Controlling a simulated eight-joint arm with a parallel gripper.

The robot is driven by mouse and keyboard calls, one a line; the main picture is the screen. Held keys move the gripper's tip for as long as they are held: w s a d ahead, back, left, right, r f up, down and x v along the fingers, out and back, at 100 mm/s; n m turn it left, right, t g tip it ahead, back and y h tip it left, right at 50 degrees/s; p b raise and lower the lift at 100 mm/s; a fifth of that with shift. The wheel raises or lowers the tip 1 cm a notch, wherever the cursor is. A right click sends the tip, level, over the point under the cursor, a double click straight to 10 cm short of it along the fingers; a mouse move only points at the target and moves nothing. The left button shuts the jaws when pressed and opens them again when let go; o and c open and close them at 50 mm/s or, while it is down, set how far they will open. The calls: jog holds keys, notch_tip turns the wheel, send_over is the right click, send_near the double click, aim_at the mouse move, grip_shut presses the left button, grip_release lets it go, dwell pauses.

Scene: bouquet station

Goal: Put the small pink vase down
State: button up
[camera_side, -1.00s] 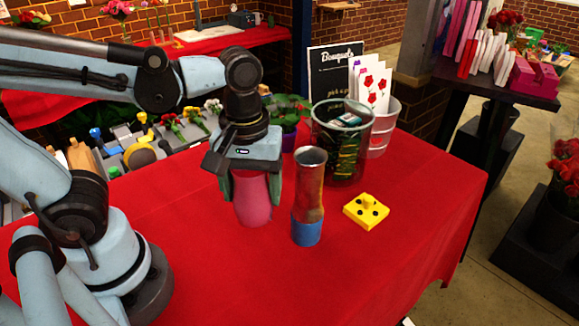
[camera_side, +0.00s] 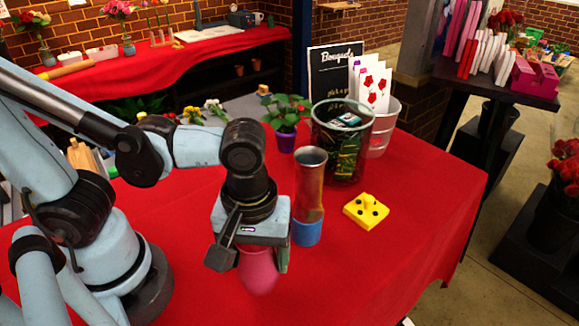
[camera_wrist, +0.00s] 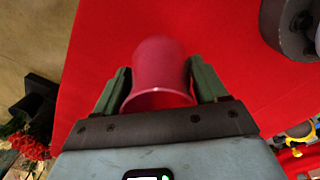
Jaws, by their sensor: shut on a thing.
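The small pink vase (camera_side: 258,272) is held in my gripper (camera_side: 262,262) over the red table, toward the front. In the wrist view the vase (camera_wrist: 160,72) sits between the two green fingers of my gripper (camera_wrist: 161,80), which are shut on it from both sides. The vase looks upright in the side view. Its upper part is hidden by the gripper body. I cannot tell whether its base touches the cloth.
A tall metal and blue vase (camera_side: 309,190) stands just behind and right of my gripper. A yellow block (camera_side: 366,211) lies to its right. A clear bin (camera_side: 342,160) and a potted plant (camera_side: 287,118) stand behind. The red cloth (camera_side: 370,275) in front and right is clear.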

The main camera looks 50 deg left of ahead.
aim_at(258, 269)
jog(key=shift+f, duration=2.05)
jog(key=shift+f, duration=0.15)
jog(key=o, duration=1.5)
jog(key=shift+r, duration=0.2)
notch_tip(258, 269, up, 12)
